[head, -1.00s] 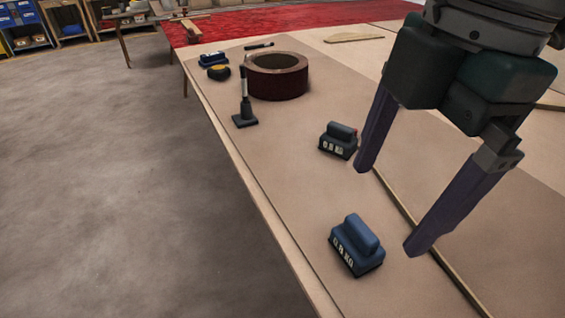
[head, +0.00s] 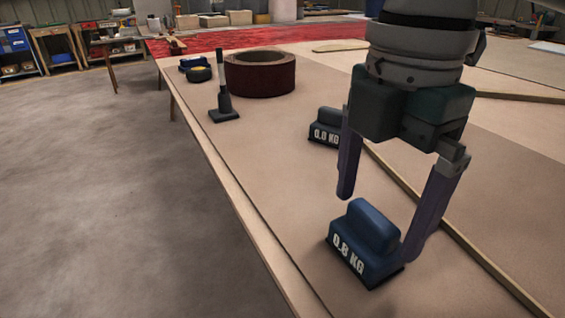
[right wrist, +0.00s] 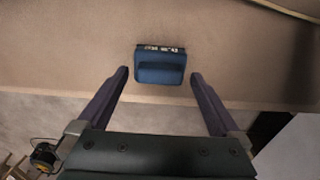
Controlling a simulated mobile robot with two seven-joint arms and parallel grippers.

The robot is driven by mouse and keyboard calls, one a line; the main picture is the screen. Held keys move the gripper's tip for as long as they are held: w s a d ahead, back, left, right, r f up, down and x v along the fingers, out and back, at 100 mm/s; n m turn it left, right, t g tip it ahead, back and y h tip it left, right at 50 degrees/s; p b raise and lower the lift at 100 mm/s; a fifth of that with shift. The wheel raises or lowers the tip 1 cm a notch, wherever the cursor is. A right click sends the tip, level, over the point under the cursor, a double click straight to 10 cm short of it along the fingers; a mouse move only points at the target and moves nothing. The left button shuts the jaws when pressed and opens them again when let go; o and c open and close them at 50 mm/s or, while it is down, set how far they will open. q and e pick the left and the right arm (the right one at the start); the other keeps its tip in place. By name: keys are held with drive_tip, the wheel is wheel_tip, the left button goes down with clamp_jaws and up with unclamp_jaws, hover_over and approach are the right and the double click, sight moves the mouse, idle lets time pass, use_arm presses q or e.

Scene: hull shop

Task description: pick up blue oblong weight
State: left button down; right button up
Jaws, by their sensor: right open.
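The blue oblong weight (head: 366,245), marked 0.8 KG, sits upright on the tabletop near the front. It also shows in the right wrist view (right wrist: 160,67), ahead of and between the fingertips. My right gripper (head: 380,222) is open and empty. In the head view its fingers hang above and behind the weight, one finger overlapping the weight's right edge. In the right wrist view (right wrist: 159,74) both fingers are apart from the weight. My left gripper is not in view.
A second, darker weight (head: 325,127) stands farther back, partly hidden by my gripper. A wooden strip (head: 453,232) runs along the right. The table's left edge is close.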

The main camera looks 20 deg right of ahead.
sight(374, 215)
wheel_tip(374, 215, down, 3)
drive_tip(key=shift+f+b, duration=0.15)
drive_tip(key=shift+b, duration=0.3)
clamp_jaws()
idle(0.4)
